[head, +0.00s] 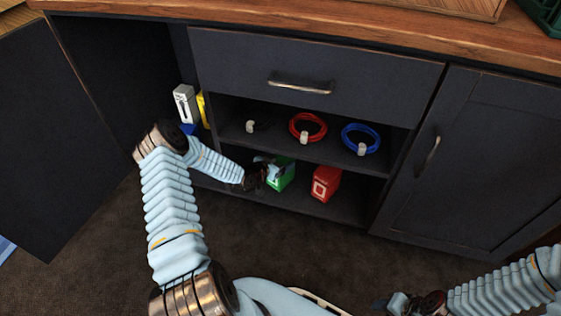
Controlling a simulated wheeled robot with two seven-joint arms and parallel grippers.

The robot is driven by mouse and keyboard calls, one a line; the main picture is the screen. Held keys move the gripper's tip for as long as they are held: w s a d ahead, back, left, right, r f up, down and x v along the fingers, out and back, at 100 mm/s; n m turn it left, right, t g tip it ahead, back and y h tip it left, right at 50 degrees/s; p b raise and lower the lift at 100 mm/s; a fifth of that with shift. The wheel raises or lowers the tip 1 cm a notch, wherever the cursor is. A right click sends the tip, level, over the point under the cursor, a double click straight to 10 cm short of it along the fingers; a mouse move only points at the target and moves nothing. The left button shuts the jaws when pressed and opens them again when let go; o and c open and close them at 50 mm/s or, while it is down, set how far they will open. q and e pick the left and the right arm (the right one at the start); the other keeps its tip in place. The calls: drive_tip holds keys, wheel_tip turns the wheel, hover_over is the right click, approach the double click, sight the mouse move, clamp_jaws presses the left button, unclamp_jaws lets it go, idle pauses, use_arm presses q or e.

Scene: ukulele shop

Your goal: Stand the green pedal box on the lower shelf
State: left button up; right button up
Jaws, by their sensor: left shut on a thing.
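The green pedal box (284,176) is at the lower shelf (345,205) of the dark cabinet, to the left of a red box (326,184). My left gripper (270,172) is shut on the green box from its left side and partly hides it. The box looks roughly upright. I cannot tell whether its base touches the shelf. My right gripper (388,303) is low at the bottom of the view, away from the cabinet, and its fingers are too small to read.
The upper shelf holds coiled black (262,124), red (308,128) and blue (361,139) cables. A closed drawer (310,70) is above. On the left, an open door (60,140) and a compartment with a white box (185,103) and a yellow one (203,110). The right door (460,160) is closed.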

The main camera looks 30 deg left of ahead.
use_arm(q)
drive_tip(key=shift+f+b, duration=0.2)
drive_tip(key=shift+b, duration=0.1)
drive_tip(key=o, duration=1.8)
drive_tip(key=shift+r, duration=0.1)
drive_tip(key=shift+c, duration=0.2)
drive_tip(key=shift+r+p, duration=0.15)
drive_tip(key=shift+p, duration=0.15)
drive_tip(key=shift+s+a+r, duration=0.1)
drive_tip(key=shift+s+r, duration=0.05)
drive_tip(key=shift+s, duration=0.15)
drive_tip(key=p+v, duration=0.1)
drive_tip(key=v, duration=0.9)
drive_tip(key=s+d+f+n+g+h, duration=0.1)
drive_tip(key=s+d+f+g, duration=0.2)
drive_tip(key=d, duration=0.6)
drive_tip(key=s+d+f+n+g+h, duration=0.1)
drive_tip(key=s+d+f+g+h, duration=0.2)
drive_tip(key=d, duration=0.7)
drive_tip(key=s+d+n+g+y, duration=0.1)
drive_tip(key=s+d+g, duration=0.2)
drive_tip(key=s, duration=0.4)
drive_tip(key=s+d+g+y, duration=0.1)
drive_tip(key=s+d+g, duration=0.2)
drive_tip(key=s, duration=0.4)
drive_tip(key=shift+s+d+r+n, duration=0.35)
drive_tip(key=shift+d+n, duration=0.05)
drive_tip(key=shift+d, duration=0.5)
